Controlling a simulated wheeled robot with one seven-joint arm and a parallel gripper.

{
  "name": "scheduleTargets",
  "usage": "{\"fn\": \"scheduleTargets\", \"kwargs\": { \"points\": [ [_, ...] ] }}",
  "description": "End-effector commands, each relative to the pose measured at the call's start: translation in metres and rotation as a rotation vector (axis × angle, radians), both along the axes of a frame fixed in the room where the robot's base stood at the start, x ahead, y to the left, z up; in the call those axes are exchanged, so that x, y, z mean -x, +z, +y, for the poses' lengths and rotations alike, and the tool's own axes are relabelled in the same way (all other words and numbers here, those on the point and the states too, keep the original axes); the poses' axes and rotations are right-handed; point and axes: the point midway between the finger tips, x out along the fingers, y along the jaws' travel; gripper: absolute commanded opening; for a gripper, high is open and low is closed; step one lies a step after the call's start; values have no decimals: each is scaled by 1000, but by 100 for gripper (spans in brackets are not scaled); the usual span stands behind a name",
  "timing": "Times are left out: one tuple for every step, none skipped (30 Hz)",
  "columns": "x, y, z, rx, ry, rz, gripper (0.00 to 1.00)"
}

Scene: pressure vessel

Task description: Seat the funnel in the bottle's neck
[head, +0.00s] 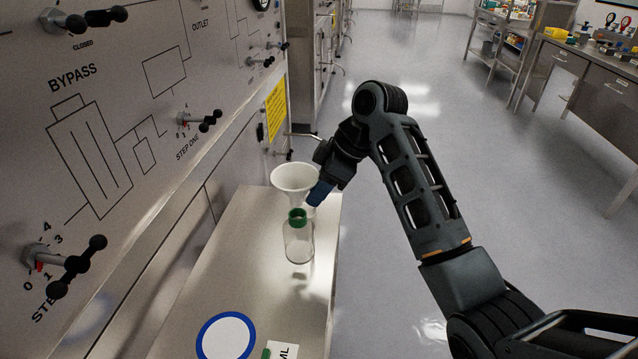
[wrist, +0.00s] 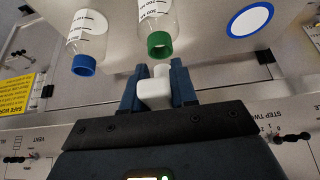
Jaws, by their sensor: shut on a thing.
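The white funnel (head: 293,178) is upright, wide mouth up, in the head view. Its lower end overlaps the green neck ring (head: 297,214) of the clear bottle (head: 299,245); I cannot tell whether the spout is inside the neck. The bottle stands upright on the steel bench. My gripper (head: 318,192) is at the funnel's right side. In the wrist view my gripper (wrist: 157,92) is shut on a white block-like part of the funnel (wrist: 154,94). The green-ringed bottle (wrist: 158,42) appears just beyond the fingertips there.
A second clear bottle with a blue ring (wrist: 84,63) shows in the wrist view. A blue-ringed white disc (head: 226,337) and a card marked ML (head: 284,350) are on the near bench (head: 250,285). A valve panel (head: 110,110) with protruding handles stands left. Open floor lies right.

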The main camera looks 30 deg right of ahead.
Motion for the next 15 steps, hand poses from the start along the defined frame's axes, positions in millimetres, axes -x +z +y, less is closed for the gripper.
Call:
{"fn": "scheduleTargets", "kwargs": {
  "points": [
    [0,-7,0,0,0,0,0],
    [0,-9,0,0,0,0,0],
    [0,-12,0,-1,0,-1,0],
    [0,-13,0,0,0,-2,0],
    [0,-15,0,0,0,-2,0],
    [0,-16,0,0,0,-2,0],
    [0,-17,0,0,0,-2,0],
    [0,-18,0,0,0,-2,0],
    [0,-18,0,0,0,-2,0],
    [0,-18,0,0,0,-2,0],
    [0,-19,0,0,0,-2,0],
    [0,-18,0,0,0,-2,0],
    [0,-18,0,0,0,-2,0],
    [0,-18,0,0,0,-2,0],
    [0,-18,0,1,0,-1,0]
  ]
}}
